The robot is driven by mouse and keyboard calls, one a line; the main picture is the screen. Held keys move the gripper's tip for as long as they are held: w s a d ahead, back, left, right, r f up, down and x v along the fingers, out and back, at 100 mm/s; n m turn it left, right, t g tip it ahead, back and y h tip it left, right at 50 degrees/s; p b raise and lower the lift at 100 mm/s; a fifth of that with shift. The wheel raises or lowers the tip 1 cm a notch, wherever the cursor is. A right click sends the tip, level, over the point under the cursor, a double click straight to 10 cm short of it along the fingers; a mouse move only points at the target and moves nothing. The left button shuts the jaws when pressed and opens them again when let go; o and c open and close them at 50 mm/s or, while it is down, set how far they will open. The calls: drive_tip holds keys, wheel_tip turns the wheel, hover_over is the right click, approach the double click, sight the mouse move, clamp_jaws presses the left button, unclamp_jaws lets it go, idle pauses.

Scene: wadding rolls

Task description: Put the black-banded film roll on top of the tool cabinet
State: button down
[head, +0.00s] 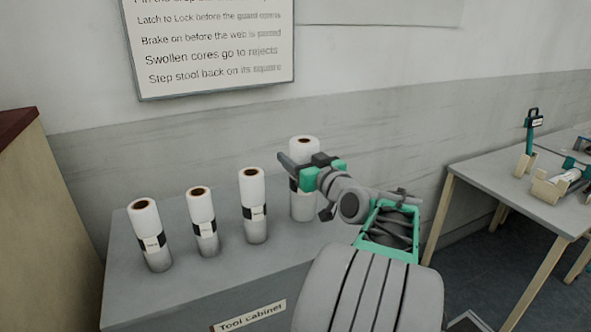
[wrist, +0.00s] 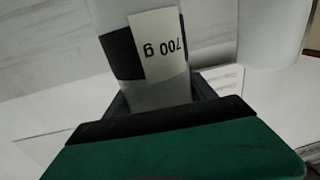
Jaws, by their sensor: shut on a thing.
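My gripper (head: 303,166) is shut on a white film roll (head: 303,206) with a black band. The roll is upright at the back right of the tool cabinet (head: 185,288) top. In the wrist view the roll (wrist: 157,95) is between my fingers, with a dark band and a white label reading "700 g" upside down. My gripper and wrist hide part of the roll in the head view. I cannot tell for sure whether its base touches the cabinet top.
Three similar banded rolls stand left of the held one: near (head: 253,205), middle (head: 203,222) and far left (head: 149,235). Another pale roll shows in the wrist view (wrist: 272,30). A table (head: 500,180) with devices stands at right. A wall sign (head: 212,45) hangs behind.

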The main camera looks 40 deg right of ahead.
drive_tip(key=f, duration=0.3)
drive_tip(key=shift+w+d+f, duration=0.15)
drive_tip(key=shift+w+f, duration=0.05)
drive_tip(key=shift+d+f+b, duration=0.1)
drive_tip(key=shift+f+b, duration=0.15)
drive_tip(key=shift+b, duration=0.25)
drive_tip(key=shift+c, duration=1.5)
unclamp_jaws()
